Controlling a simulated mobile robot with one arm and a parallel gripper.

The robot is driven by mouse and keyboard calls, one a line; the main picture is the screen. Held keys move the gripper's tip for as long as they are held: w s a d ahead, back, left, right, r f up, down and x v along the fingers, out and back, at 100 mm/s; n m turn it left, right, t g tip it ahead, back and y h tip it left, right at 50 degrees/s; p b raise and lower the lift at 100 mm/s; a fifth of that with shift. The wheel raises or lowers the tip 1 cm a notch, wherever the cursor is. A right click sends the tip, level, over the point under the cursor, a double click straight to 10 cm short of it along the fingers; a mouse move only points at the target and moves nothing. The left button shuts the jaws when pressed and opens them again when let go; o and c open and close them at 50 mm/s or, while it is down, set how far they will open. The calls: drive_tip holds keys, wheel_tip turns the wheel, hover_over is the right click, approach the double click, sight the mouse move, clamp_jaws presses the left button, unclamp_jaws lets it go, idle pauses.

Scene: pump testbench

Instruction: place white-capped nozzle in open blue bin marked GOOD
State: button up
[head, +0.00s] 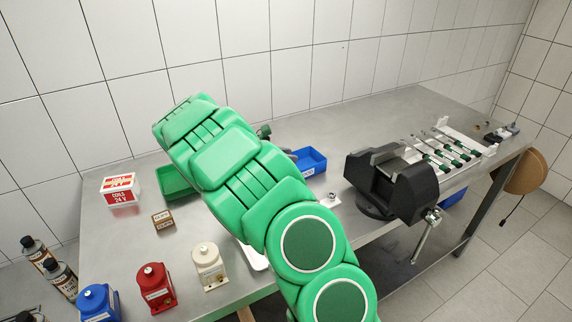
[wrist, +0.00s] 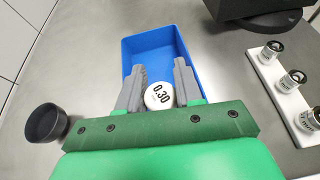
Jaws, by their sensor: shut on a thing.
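The white-capped nozzle (wrist: 158,96), its cap marked 0.30, sits between the grey fingers of my gripper (wrist: 159,67) in the wrist view. The gripper is shut on it. The open blue bin (wrist: 150,46) lies beyond and below the fingers, and its visible floor is empty. The nozzle's height over the bin cannot be told. In the head view the blue bin (head: 310,161) stands right of my arm, with a white label on its front too small to read.
In the head view, a black vise (head: 393,184) is right of the bin and a green bin (head: 175,183) left.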

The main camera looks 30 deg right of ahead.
drive_tip(key=shift+w+d+f, duration=0.1)
drive_tip(key=shift+w+f, duration=0.1)
drive_tip(key=shift+f, duration=1.65)
drive_tip(key=o, duration=0.8)
drive_tip(key=shift+f, duration=0.1)
drive_tip(key=shift+c, duration=0.2)
drive_tip(key=v, duration=1.2)
drive_tip(key=shift+r, duration=0.2)
